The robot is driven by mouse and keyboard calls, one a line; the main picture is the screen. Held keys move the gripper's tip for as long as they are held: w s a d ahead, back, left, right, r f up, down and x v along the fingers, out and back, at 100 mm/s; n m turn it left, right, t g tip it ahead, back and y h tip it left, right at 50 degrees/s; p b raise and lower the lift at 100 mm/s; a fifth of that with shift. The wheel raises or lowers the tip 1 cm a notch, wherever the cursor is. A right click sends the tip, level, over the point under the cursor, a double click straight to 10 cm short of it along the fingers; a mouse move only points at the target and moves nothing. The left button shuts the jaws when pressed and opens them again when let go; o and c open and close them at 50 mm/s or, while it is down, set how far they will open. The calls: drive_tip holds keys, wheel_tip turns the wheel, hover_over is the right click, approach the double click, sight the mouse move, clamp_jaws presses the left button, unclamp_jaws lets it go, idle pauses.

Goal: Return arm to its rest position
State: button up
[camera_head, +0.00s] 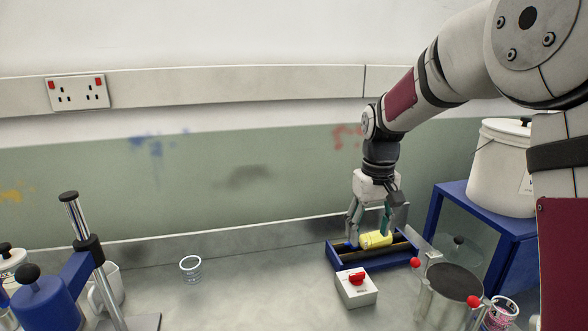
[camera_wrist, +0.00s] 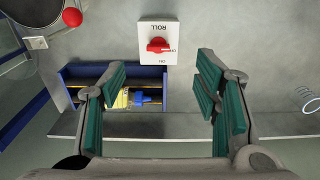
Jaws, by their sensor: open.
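My arm reaches in from the right of the head view and bends down to the bench. My gripper (camera_head: 368,235) is just above a blue roller tray (camera_head: 339,264), near a yellow cylinder (camera_head: 376,240) that lies on the rollers. In the wrist view, my gripper (camera_wrist: 165,90) is open, with green-padded fingers spread wide apart. The yellow cylinder (camera_wrist: 122,98) shows there beside the left finger, partly hidden by it, with a blue part at its end. Nothing shows between the pads in a grasp.
A white switch box (camera_head: 357,291) with a red knob, marked ROLL, stands before the tray. A metal pot (camera_head: 445,300) and a blue stand (camera_head: 490,225) with a white bucket (camera_head: 500,170) are at right. A clear cup (camera_head: 190,269) stands left; bench between is clear.

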drive_tip(key=s+r+t, duration=0.1)
drive_tip(key=s+r, duration=0.2)
drive_tip(key=s, duration=0.4)
drive_tip(key=s+r+m+t, duration=0.1)
drive_tip(key=s+r, duration=0.2)
drive_tip(key=s, duration=0.5)
drive_tip(key=s+r+t, duration=0.1)
drive_tip(key=s+r, duration=0.3)
drive_tip(key=s, duration=0.3)
drive_tip(key=s+f+m, duration=0.1)
drive_tip(key=s+f, duration=0.1)
drive_tip(key=s, duration=0.6)
drive_tip(key=shift+s+f+t, duration=0.35)
drive_tip(key=shift+f+t, duration=0.05)
